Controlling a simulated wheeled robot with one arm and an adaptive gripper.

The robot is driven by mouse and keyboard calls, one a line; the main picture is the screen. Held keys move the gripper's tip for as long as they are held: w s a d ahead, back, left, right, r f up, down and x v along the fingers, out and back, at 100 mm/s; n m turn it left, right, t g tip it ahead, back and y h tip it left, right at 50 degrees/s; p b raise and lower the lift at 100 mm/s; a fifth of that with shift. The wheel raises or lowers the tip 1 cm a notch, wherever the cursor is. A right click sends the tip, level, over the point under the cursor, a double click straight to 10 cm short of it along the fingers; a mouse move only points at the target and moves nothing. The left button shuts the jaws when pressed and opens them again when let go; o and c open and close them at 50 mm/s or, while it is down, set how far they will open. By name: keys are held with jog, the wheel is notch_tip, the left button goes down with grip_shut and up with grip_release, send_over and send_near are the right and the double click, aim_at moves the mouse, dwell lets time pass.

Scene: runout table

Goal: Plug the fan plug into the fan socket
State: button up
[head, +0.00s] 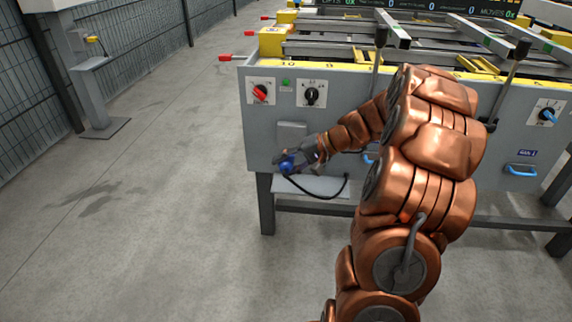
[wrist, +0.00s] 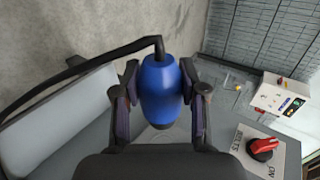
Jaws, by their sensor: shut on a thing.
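The fan plug is a blue, barrel-shaped body (wrist: 160,88) with a black cable (wrist: 90,68) leaving its end. In the wrist view it sits between both fingers of my gripper (wrist: 160,98), which is shut on it. In the head view the blue plug (head: 287,166) and my gripper (head: 292,160) are low at the left end of the table's grey front panel. The cable (head: 322,196) loops down and right from the plug. I cannot make out the fan socket; a plain grey box (head: 292,131) is on the panel just above my gripper.
The grey table front (head: 345,125) carries a red knob (head: 261,93), a black knob (head: 311,94) and a blue knob (head: 548,115). A pale shelf (head: 318,187) is under the gripper. A grey post (head: 92,95) and mesh fence stand left, with open floor between.

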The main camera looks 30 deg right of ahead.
jog(key=shift+w+d+p, duration=1.15)
jog(key=shift+w+d, duration=0.75)
jog(key=shift+w, duration=0.25)
jog(key=shift+w+d+r+p, duration=0.1)
jog(key=shift+w+d+p, duration=0.8)
jog(key=shift+w+d, duration=0.3)
dwell(1.3)
jog(key=o, duration=0.9)
jog(key=shift+w+a, duration=0.1)
jog(key=shift+c, duration=0.2)
jog(key=o, duration=0.5)
jog(key=shift+s+a+f+b, duration=0.2)
jog(key=shift+s+a+b, duration=0.65)
jog(key=shift+s+a, duration=0.45)
jog(key=shift+d, duration=0.25)
jog(key=shift+s+a+r+b, duration=0.1)
jog(key=shift+s+a+b, duration=1.2)
jog(key=shift+s+a, duration=0.8)
